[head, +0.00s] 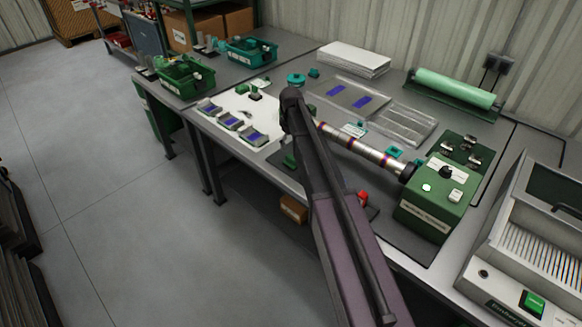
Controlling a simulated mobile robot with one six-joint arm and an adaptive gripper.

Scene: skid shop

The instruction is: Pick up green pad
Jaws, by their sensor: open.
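Small dark green pieces (242,89) lie on a white sheet (236,103) on the grey bench, left of my arm. Another small green piece (290,160) shows beside my arm near the bench's front edge. They are too small to tell which is the green pad. My dark arm reaches up from the bottom of the picture over the bench, ending in view at a rounded black joint. No gripper fingers show, and the arm hides part of the bench behind it.
Three grey trays with blue contents (229,120) line the front left. A silver banded roller (360,150) runs to a green machine box (432,205). Green bins (186,78), a paper stack (353,58) and a green roll (458,88) stand farther back.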

